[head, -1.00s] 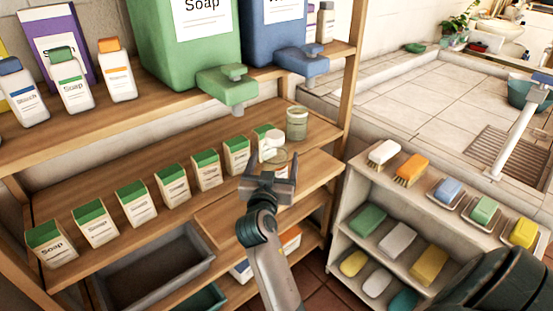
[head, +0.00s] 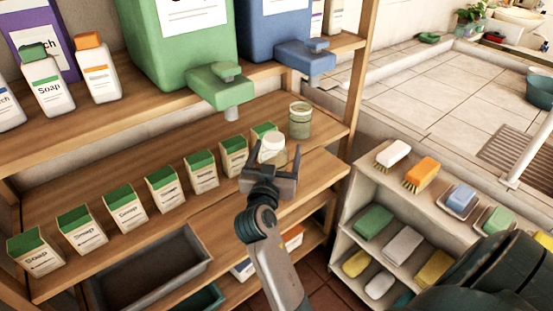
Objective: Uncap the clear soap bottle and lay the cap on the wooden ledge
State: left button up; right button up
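A small clear container with a white top (head: 271,148) stands near the right end of the row of soap cartons on the wooden shelf. A greenish clear jar with a pale lid (head: 299,121) stands just behind it to the right. I cannot read a label on either. My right gripper (head: 270,160) is in front of the white-topped container, its fingers spread to either side with visible gaps. It appears empty, and it hides the container's lower part. A bare wooden ledge (head: 318,172) lies to the right of the gripper. My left gripper is not in view.
Several green-topped soap cartons (head: 165,188) line the shelf to the left. A grey bin (head: 150,275) sits below. A rack of brushes and soaps (head: 400,215) stands right.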

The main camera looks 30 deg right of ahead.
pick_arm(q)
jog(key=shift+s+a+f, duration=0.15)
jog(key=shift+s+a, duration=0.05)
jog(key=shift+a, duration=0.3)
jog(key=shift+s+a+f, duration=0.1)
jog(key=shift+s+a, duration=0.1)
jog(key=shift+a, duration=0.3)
